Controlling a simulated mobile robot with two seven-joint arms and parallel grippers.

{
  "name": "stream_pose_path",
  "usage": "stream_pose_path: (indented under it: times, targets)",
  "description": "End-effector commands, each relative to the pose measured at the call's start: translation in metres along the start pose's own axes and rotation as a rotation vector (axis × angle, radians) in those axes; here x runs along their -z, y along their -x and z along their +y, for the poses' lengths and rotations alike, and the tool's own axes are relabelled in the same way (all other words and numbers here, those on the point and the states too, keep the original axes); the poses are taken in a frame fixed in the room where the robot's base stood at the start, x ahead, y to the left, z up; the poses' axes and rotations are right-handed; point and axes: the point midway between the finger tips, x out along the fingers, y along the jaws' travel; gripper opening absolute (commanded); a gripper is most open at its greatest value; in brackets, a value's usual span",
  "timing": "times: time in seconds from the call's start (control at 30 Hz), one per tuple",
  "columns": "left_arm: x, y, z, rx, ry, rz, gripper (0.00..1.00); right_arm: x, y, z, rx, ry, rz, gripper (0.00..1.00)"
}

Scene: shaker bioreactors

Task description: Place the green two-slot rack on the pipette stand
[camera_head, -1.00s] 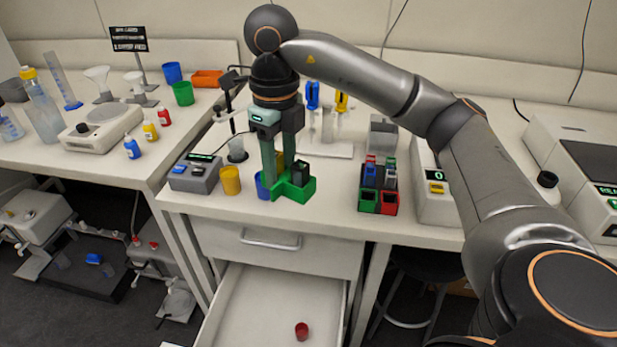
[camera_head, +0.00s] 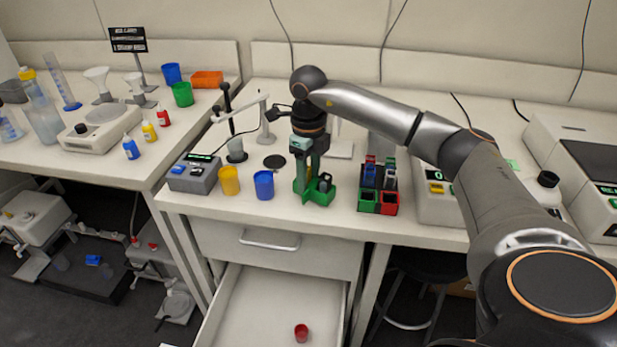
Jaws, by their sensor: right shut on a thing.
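The green two-slot rack (camera_head: 319,196) is in the head view, right of the blue cup. A dark block (camera_head: 325,182) shows at it, and a bit of yellow shows behind the fingers. My right gripper (camera_head: 307,178) points down from above and is shut on the rack. I cannot tell if the rack touches the bench or hangs just above it. Behind it, a pale base of what seems to be the pipette stand (camera_head: 341,150) shows in part; my arm hides the rest. My left gripper is not in view.
A yellow cup (camera_head: 229,181), a blue cup (camera_head: 264,184) and a grey device (camera_head: 194,174) stand left of the rack. A green-and-red holder with coloured pieces (camera_head: 378,202) stands close on its right. An open drawer (camera_head: 262,310) holds a red cup (camera_head: 301,332).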

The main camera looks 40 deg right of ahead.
Motion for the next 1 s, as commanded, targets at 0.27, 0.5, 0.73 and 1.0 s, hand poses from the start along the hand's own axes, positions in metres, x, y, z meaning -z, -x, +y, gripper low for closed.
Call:
stream_pose_path:
  times: [0.27,0.5,0.73,1.0]
  targets:
    - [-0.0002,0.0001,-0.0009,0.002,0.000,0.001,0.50,-0.0002,-0.0033,0.0000,0.001,0.000,-0.002,0.00]
    - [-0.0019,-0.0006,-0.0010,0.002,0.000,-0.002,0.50,-0.0001,-0.0066,0.0003,0.000,0.000,-0.001,0.56]
    - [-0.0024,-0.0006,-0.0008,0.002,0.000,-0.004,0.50,-0.0002,-0.0065,0.0004,0.000,0.000,-0.001,0.77]
    - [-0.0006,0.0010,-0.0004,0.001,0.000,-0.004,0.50,-0.0006,-0.0016,0.0005,0.000,0.000,-0.003,0.77]
